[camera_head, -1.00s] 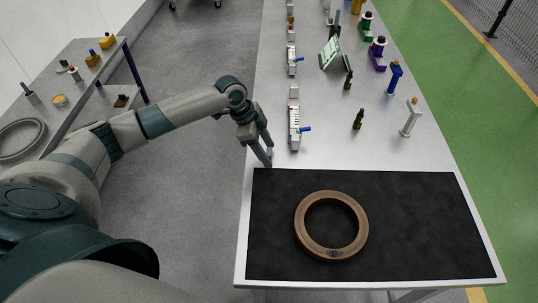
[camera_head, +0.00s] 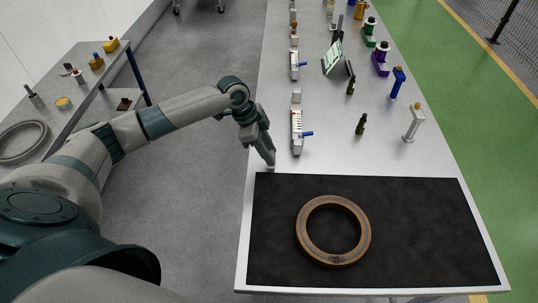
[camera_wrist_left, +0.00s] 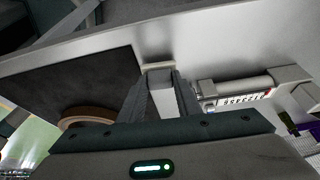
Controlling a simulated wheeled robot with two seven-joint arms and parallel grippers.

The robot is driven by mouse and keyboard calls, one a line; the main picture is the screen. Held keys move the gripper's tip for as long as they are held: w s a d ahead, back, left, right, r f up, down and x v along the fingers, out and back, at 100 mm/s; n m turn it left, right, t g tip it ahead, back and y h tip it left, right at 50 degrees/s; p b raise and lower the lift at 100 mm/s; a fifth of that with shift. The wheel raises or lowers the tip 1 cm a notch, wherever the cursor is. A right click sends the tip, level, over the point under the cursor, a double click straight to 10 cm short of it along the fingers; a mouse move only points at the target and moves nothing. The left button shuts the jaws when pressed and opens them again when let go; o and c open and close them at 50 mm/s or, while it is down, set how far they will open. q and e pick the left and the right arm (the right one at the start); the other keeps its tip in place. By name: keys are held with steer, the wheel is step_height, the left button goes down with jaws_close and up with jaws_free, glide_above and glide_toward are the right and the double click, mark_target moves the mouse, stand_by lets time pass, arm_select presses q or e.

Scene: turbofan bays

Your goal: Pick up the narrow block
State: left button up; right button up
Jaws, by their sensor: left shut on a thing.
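The narrow block (camera_wrist_left: 162,95) is a pale, slim piece between the two grey fingers in the left wrist view. My left gripper (camera_head: 268,156) is shut on it, pointing down at the left edge of the table, just behind the black mat. In the head view the fingers mostly hide the block. I cannot tell whether the block still touches the table. My right gripper is not in view.
A brown ring (camera_head: 301,232) lies on the black mat (camera_head: 420,225).

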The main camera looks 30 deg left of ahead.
arm_select(q)
steer(key=r, duration=0.1)
steer(key=r+b, duration=0.1)
steer(key=d+r, duration=0.1)
steer(key=shift+s+r+b, duration=0.15)
steer(key=shift+s+b, duration=0.1)
steer(key=shift+b, duration=0.05)
steer(key=s+d+r+b, duration=0.2)
steer(key=s+d+r, duration=0.4)
steer(key=d, duration=0.2)
steer(key=shift+d+r+b, duration=0.35)
steer(key=o, duration=0.5)
steer(key=c, duration=0.4)
